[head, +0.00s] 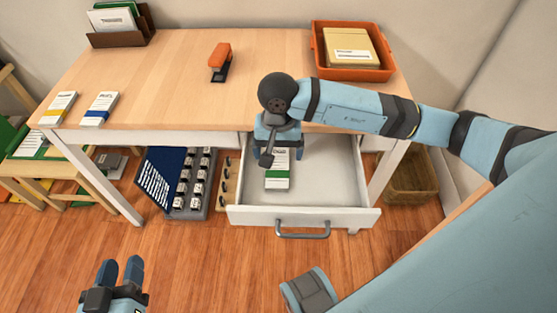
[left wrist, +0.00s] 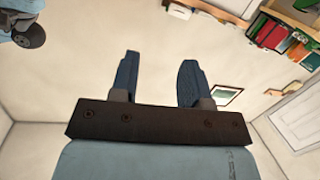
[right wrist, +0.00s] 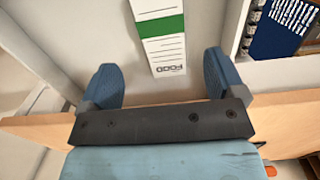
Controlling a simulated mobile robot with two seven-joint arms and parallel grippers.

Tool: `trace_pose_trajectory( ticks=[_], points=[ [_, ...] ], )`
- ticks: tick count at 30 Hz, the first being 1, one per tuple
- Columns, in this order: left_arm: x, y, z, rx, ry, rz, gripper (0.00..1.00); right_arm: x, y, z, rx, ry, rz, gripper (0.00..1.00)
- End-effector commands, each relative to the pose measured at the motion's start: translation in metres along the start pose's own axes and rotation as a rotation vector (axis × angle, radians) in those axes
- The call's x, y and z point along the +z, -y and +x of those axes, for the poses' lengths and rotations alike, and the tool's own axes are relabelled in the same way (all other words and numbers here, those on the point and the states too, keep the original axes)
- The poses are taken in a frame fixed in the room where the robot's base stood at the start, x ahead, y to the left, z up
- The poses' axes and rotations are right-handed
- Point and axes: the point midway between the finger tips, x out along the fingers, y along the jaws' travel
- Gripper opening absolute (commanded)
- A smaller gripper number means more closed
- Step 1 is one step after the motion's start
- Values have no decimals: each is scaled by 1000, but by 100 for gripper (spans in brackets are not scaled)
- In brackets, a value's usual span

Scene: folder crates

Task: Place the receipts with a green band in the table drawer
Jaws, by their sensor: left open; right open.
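A white receipt with a green band (head: 278,183) lies in the open table drawer (head: 335,190). It also shows in the right wrist view as a white strip (right wrist: 160,30) with the word FOOD at its near end, apart from the fingers. My right gripper (head: 283,150) is open over the drawer, above the receipt, and hides part of it. My left gripper (head: 122,270) is open and empty, low at the left front; it shows against the wall in the left wrist view (left wrist: 160,80). A yellow-banded receipt (head: 58,108) and a blue-banded receipt (head: 99,109) lie on the table's left.
An orange stapler (head: 219,60) stands mid-table (head: 165,70). An orange tray (head: 385,73) with a tan folder is at the back right, a brown holder (head: 138,35) at the back left. A wicker basket (head: 408,180) stands right of the drawer.

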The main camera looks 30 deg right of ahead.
Motion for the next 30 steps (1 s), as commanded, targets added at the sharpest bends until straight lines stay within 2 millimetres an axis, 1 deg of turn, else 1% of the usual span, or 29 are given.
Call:
trace_pose_trajectory(
  ticks=[1,3,6,9,18,26,28,29,30],
  points=[
    [1,1,-1,-6,17,3,43,-1,0,-14,-2,-4,-1,88],
    [5,3,-2,-13,39,7,43,0,0,-25,-3,-3,-2,88],
    [9,6,-3,-21,62,12,43,0,0,-36,-2,-2,0,88],
    [12,8,-4,-26,74,15,43,0,0,-43,-2,-2,-1,88],
    [17,9,-5,-29,90,14,43,0,0,-45,-2,-1,-1,88],
    [14,7,-4,-25,82,10,43,0,1,-45,-4,0,-1,88],
    [10,6,-3,-26,80,9,43,6,4,-47,-20,24,6,88],
    [8,6,-4,-27,83,10,43,11,7,-48,-36,48,14,88],
    [4,6,-5,-29,88,11,43,22,13,-50,-68,97,30,88]
  ],
)
